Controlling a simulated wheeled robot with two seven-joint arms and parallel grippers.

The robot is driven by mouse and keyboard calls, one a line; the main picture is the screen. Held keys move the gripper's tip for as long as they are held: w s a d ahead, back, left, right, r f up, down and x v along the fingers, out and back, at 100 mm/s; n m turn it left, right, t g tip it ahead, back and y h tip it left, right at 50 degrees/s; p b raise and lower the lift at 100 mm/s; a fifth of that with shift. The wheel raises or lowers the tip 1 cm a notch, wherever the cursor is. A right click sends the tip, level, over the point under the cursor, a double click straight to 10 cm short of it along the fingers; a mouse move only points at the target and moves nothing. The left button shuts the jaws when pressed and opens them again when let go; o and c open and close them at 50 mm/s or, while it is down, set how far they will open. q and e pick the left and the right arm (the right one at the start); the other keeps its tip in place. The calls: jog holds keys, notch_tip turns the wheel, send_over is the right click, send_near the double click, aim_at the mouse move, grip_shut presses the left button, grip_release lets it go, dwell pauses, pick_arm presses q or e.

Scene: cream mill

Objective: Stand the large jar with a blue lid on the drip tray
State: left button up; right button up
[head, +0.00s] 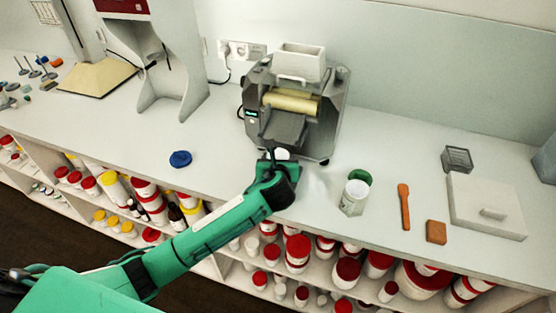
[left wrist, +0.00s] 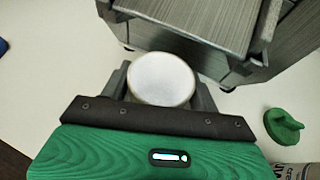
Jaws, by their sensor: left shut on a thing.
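My left gripper (head: 279,161) is shut on a white round jar (head: 282,153) just in front of the mill. In the left wrist view the jar (left wrist: 162,78) shows from above as a pale disc with a rim between my fingers, with no blue lid on it. A blue lid (head: 180,158) lies apart on the counter to the left; its edge also shows in the left wrist view (left wrist: 2,47). The grey mill (head: 325,115) has a sloping grey plate (head: 283,127) at its front. I cannot make out a separate drip tray. My right gripper is not in view.
An open white jar (head: 354,197) stands right of my gripper, with a green lid (head: 360,177) behind it. An orange spatula (head: 404,206), a brown block (head: 436,232) and a white slab (head: 485,206) lie further right. Counter left of the mill is mostly clear.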

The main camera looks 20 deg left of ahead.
pick_arm(q)
jog(key=shift+f, duration=0.6)
jog(key=shift+f, duration=0.1)
jog(key=o, duration=0.9)
jog(key=shift+o, duration=0.2)
jog(key=b+v, duration=0.1)
jog(key=v, duration=1.1)
